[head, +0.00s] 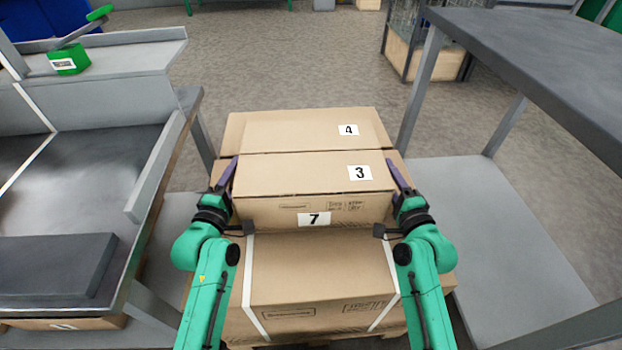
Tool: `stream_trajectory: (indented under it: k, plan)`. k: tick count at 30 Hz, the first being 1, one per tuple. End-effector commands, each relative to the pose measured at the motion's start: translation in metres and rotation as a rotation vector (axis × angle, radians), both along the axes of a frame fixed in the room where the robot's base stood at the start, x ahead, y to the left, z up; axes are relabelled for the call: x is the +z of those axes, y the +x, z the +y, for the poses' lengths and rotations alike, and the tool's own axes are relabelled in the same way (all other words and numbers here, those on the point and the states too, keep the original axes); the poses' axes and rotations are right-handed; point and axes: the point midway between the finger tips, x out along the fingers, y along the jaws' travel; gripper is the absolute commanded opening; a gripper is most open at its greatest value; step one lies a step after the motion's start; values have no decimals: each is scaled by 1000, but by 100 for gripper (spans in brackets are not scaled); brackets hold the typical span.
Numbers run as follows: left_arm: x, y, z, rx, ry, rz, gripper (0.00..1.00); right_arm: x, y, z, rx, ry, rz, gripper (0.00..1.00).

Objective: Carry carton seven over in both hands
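A brown carton (290,178) sits between my two hands on top of a stack. A label with 7 (314,219) shows low on its front side, and a label with 3 (360,172) is on its top face. My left gripper (228,174) is at the carton's left side, its purple finger along that side. My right gripper (400,174) is at the right side in the same way. Whether either one touches the cardboard is unclear. Only a narrow view of each gripper's fingers shows, so their opening is unclear.
A carton labelled 4 (285,130) lies just behind. A larger carton with white straps (320,275) is in front and lower, on a pallet. A grey workbench (95,170) stands left, a dark table (550,55) right. Open floor (290,55) lies beyond the stack.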

Motion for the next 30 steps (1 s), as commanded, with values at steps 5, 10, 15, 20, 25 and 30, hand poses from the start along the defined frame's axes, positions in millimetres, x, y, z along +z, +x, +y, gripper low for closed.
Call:
stream_trajectory:
  k: [5,10,15,20,25,30]
  plan:
    - [0,5,-1,0,0,0,50,0,6,2,0,0,1,50]
    - [0,5,-1,0,0,0,50,0,6,2,0,0,0,50]
    - [0,5,-1,0,0,0,0,0,6,1,0,0,0,0]
    - [0,5,-1,0,0,0,0,0,6,1,0,0,0,0]
    - [0,5,-1,0,0,0,0,0,5,1,0,0,0,0]
    - [0,5,-1,0,0,1,0,0,5,1,0,0,1,0]
